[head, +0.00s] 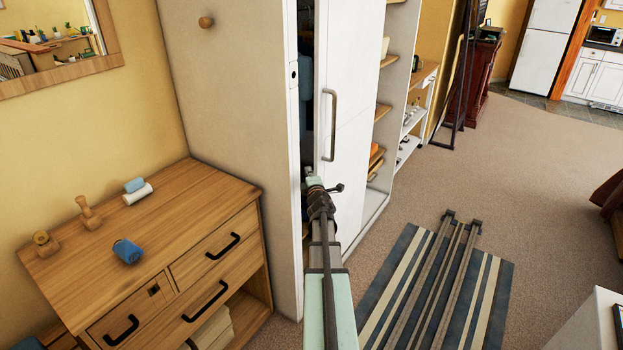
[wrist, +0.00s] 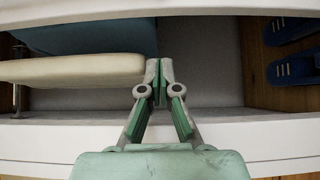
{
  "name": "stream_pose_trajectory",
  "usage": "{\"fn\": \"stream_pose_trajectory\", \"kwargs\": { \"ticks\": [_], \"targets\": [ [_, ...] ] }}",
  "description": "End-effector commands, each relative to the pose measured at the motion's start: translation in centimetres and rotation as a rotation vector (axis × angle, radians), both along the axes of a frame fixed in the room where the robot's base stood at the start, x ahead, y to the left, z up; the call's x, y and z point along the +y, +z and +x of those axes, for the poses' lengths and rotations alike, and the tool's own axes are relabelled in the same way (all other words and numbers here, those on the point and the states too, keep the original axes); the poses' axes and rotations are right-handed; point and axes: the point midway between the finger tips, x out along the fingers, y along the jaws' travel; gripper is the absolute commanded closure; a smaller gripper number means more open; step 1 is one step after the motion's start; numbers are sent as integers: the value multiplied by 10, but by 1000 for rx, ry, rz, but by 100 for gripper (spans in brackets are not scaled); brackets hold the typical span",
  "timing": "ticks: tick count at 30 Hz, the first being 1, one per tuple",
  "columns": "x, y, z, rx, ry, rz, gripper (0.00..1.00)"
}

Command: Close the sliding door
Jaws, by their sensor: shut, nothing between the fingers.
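The white sliding door (head: 350,150) stands on the front of a tall wardrobe (head: 245,140), with a grey bar handle (head: 329,125) near its left edge. A narrow dark gap (head: 306,75) shows between the door's left edge and the wardrobe's side panel, so the door is partly open there. My gripper (head: 309,171) is at this gap, below and left of the handle. In the wrist view my gripper (wrist: 160,68) is shut and empty, its fingertips over the wardrobe's interior. I cannot tell whether it touches the door's edge.
In the wrist view, a cream pad (wrist: 75,71), blue cloth (wrist: 90,36) and blue shoes (wrist: 292,70) lie inside. A wooden dresser (head: 165,240) stands close on the left. Open shelves (head: 402,90) stand right of the door. Carpet (head: 530,180) is open to the right.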

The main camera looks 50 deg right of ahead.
Motion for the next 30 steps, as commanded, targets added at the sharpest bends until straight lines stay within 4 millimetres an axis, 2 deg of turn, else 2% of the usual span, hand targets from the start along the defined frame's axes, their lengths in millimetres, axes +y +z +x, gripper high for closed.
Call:
{"fn": "stream_pose_trajectory", "kwargs": {
  "ticks": [1,4,9,12,25,30],
  "targets": [
    [-11,1,12,0,1,0,100],
    [-23,1,26,-1,0,1,100],
    [-48,2,23,1,-3,1,100],
    [-55,1,23,1,-1,1,100],
    [-57,0,23,1,0,1,100],
    [-57,0,35,1,14,1,100]
  ]
}}
